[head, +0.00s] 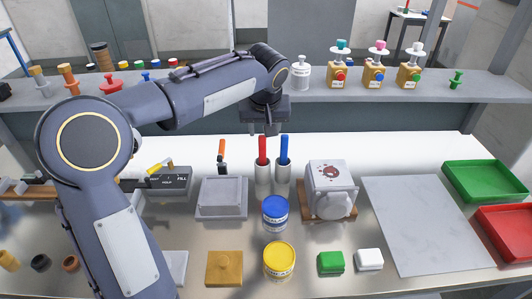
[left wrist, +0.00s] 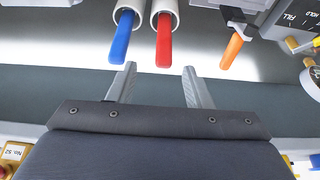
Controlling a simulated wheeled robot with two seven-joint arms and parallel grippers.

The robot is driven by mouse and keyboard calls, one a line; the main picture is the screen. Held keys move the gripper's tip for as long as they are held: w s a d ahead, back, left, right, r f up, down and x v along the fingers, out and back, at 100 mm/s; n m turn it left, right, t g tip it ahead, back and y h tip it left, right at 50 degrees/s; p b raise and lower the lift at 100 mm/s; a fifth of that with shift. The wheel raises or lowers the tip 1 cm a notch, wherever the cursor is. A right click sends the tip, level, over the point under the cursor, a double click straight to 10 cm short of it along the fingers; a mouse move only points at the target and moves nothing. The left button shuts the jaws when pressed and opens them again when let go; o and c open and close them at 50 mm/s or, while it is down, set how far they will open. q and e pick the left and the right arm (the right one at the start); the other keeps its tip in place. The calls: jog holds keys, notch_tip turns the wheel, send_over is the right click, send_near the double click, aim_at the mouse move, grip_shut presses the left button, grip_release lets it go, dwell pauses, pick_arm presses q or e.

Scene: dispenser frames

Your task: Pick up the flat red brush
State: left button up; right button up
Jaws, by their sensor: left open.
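The flat red brush (head: 262,150) stands handle up in a white cylindrical holder (head: 262,174). Its red handle also shows in the left wrist view (left wrist: 164,42); its lower end is hidden in the holder. A blue brush (head: 284,149) stands close beside it, on the right in the head view, in a second holder (head: 283,172). My left gripper (head: 268,130) is open and empty, just above and behind the red handle. In the left wrist view, the red handle's end appears between the fingertips (left wrist: 159,68), and the blue handle (left wrist: 122,38) lies outside them. My right gripper is not in view.
An orange-handled tool (head: 222,153) stands left of the brushes. A white machine (head: 331,190) is close on the right, and blue (head: 275,213) and yellow (head: 279,261) cans stand in front. Behind, a grey shelf (head: 440,91) carries dispensers. A grey mat (head: 425,225) is clear.

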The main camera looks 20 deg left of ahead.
aim_at(262, 136)
pick_arm(q)
jog(key=x, duration=0.7)
jog(key=shift+a+r+p, duration=0.15)
jog(key=shift+a+p, duration=0.1)
jog(key=shift+p, duration=0.1)
grip_shut()
